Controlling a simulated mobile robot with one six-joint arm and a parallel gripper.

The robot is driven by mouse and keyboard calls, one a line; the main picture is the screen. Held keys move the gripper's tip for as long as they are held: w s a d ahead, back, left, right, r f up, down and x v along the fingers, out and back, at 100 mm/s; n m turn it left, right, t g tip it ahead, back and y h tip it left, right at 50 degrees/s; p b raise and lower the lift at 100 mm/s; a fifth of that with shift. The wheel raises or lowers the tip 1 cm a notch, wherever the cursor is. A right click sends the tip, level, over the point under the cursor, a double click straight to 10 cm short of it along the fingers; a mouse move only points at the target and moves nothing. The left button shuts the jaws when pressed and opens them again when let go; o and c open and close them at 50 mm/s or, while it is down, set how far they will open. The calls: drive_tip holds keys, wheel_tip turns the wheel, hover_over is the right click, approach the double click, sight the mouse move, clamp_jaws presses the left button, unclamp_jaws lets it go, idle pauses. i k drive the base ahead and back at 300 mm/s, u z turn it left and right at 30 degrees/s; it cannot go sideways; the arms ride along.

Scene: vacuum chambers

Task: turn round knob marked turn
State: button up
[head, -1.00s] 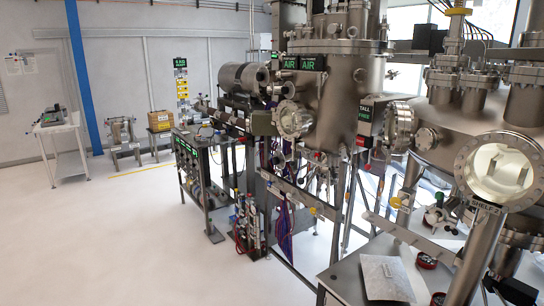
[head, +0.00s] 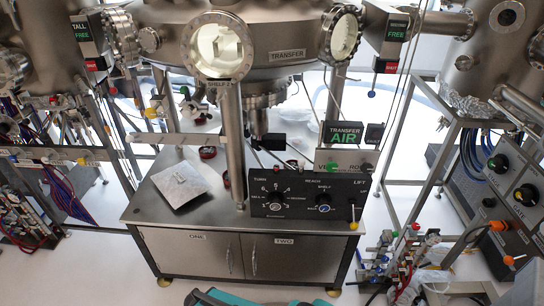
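A black control panel (head: 300,194) stands at the front of the steel cabinet top, right of the middle. It has a round dark knob (head: 275,200) at its left with white marks around it, below the label TURN. A second round knob (head: 323,203) sits to its right, below labels that seem to read REACH and SHELF. A lever with a yellow tip (head: 353,226) is at the panel's right end, by the label LIFT. The pointer settings are too small to read surely. My gripper is not in view.
The steel cabinet (head: 190,254) has doors marked ONE and TWO. A tilted metal plate (head: 180,184) lies left of the panel. A steel post (head: 236,150) rises close to the panel's left. Above is the TRANSFER chamber (head: 285,58). Open floor (head: 90,275) lies at the front left.

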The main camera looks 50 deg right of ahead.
sight(275, 199)
drive_tip(key=u, duration=1.4)
drive_tip(key=k, duration=0.1)
drive_tip(key=z, duration=2.65)
